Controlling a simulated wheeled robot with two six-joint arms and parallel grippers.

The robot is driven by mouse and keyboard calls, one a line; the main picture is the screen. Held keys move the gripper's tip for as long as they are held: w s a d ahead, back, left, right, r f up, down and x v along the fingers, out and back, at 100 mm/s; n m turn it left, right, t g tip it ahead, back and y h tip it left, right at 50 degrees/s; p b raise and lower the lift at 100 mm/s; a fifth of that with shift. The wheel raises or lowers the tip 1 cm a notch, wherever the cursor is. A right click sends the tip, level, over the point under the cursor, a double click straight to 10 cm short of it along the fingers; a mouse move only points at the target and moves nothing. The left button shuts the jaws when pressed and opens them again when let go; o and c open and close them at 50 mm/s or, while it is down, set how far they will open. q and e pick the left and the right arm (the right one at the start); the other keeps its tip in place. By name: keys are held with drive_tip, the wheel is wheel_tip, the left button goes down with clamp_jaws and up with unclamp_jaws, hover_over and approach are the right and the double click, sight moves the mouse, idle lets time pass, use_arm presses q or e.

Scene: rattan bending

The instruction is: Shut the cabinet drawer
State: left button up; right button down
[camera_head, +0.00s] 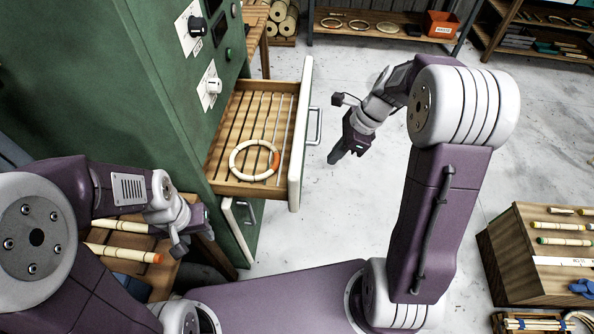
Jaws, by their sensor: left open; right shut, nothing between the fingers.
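The cabinet drawer (222,181) stands pulled out from the green cabinet (95,75). It has a slatted wooden bottom and a white front (302,140) with a bar handle (314,126) on its right face. A pale rattan ring (236,158) with an orange part lies inside it. My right gripper (335,156) is shut and empty, in the air to the right of the handle and apart from it. My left gripper (180,250) is low at the left, below the drawer in the picture, near the wooden table with rattan rods. It is open and holds nothing visible.
Rattan rods (127,252) lie on a small wooden table at the lower left, partly behind my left arm. A wooden rack (505,255) with rods stands at the right. Shelves with rings and an orange bin (441,24) are at the back. The floor right of the drawer is clear.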

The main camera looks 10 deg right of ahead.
use_arm(q)
drive_tip(key=shift+s+d+f+b, duration=0.25)
drive_tip(key=shift+s+f+b, duration=0.5)
drive_tip(key=shift+f+b, duration=0.05)
use_arm(e)
drive_tip(key=a+f, duration=0.6)
drive_tip(key=f, duration=0.3)
drive_tip(key=shift+w+a+f, duration=0.2)
drive_tip(key=shift+a, duration=0.1)
